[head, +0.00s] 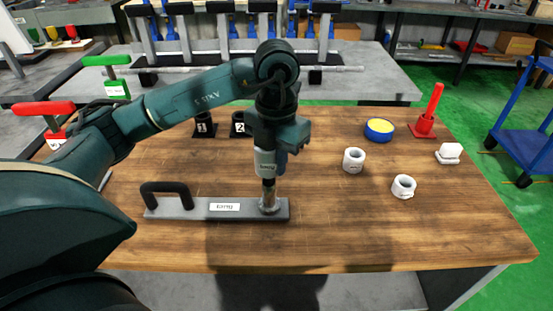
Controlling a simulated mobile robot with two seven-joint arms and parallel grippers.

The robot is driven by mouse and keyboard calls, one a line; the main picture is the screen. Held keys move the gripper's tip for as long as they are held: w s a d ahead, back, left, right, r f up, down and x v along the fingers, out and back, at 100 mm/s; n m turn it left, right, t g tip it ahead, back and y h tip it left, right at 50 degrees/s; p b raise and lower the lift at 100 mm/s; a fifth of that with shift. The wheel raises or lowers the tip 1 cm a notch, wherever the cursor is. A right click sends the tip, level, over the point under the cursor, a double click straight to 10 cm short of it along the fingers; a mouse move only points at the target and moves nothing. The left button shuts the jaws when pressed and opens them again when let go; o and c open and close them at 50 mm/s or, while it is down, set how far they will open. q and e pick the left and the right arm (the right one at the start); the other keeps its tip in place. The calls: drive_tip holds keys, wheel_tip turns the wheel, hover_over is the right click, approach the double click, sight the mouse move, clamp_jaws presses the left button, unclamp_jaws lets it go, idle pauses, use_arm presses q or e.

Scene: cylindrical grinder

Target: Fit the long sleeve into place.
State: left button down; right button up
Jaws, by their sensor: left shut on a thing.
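My left gripper (278,140) points down over the table and is shut on a white sleeve (266,164) with small dark print. The sleeve is upright. Directly below it, a dark post (268,188) stands on the right end of a grey base plate (180,208) with a black handle and a white label. The sleeve's lower end lines up with the post in the picture; I cannot tell whether it is around the post or just above or in front of it. The gripper hides the sleeve's top. My right gripper is not in view.
Two black numbered holders (204,128) stand behind my arm. The front right is clear.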

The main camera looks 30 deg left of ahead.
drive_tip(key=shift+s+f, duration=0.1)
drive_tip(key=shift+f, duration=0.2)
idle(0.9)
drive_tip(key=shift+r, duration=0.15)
use_arm(q)
drive_tip(key=shift+f+b, duration=0.15)
drive_tip(key=shift+b, duration=0.25)
drive_tip(key=shift+f, duration=0.25)
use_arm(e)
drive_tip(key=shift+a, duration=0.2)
use_arm(q)
drive_tip(key=shift+f+b, duration=0.3)
drive_tip(key=shift+b, duration=0.15)
drive_tip(key=shift+f+b, duration=0.4)
drive_tip(key=shift+f, duration=0.1)
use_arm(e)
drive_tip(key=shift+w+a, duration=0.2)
use_arm(q)
drive_tip(key=shift+r, duration=0.1)
